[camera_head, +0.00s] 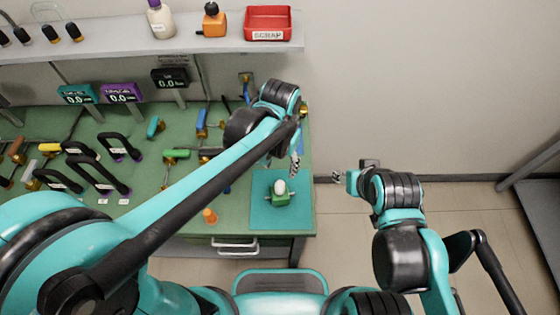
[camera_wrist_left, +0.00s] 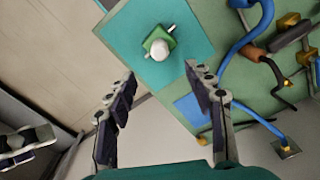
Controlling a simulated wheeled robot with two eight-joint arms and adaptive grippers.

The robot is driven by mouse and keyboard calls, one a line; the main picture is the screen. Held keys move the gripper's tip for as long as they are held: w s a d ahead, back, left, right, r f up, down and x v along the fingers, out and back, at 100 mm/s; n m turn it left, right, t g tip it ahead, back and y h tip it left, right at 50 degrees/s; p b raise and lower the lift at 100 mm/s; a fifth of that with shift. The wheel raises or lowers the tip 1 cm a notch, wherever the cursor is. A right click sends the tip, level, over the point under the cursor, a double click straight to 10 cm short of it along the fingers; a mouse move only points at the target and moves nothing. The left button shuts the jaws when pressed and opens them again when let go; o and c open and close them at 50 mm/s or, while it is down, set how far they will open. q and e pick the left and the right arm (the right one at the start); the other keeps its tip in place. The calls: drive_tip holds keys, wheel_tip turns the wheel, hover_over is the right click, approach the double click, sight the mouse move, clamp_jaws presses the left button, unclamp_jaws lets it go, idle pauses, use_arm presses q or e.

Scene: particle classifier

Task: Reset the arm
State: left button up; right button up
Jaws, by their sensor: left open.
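My left arm reaches across the green bench (camera_head: 140,190) from the left. Its gripper (camera_head: 296,162) hangs near the bench's right edge, above and right of the teal mat (camera_head: 262,213). In the left wrist view the two fingers of this gripper (camera_wrist_left: 160,84) stand wide apart with nothing between them. Beyond the tips, a white rounded piece (camera_wrist_left: 161,48) sits on a small green block on the mat; it shows too in the head view (camera_head: 280,187). My right gripper (camera_head: 338,175) is off the bench's right side over the floor, too small to tell its jaws.
A shelf (camera_head: 160,45) with a red scrap bin (camera_head: 268,23) and bottles runs behind the bench. Valves, black handles and digital displays (camera_head: 122,94) crowd the bench's left and middle. An orange piece (camera_head: 209,216) stands left of the mat. The floor at right is clear.

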use_arm(q)
drive_tip(key=shift+r, duration=0.75)
drive_tip(key=s+a+n+t, duration=0.2)
drive_tip(key=a+t, duration=0.1)
drive_tip(key=a, duration=0.6)
drive_tip(key=s+a+r+n+t+b, duration=0.1)
drive_tip(key=s+a+n+t, duration=0.2)
drive_tip(key=a, duration=0.6)
drive_tip(key=shift+s+t, duration=0.15)
drive_tip(key=shift+t, duration=0.45)
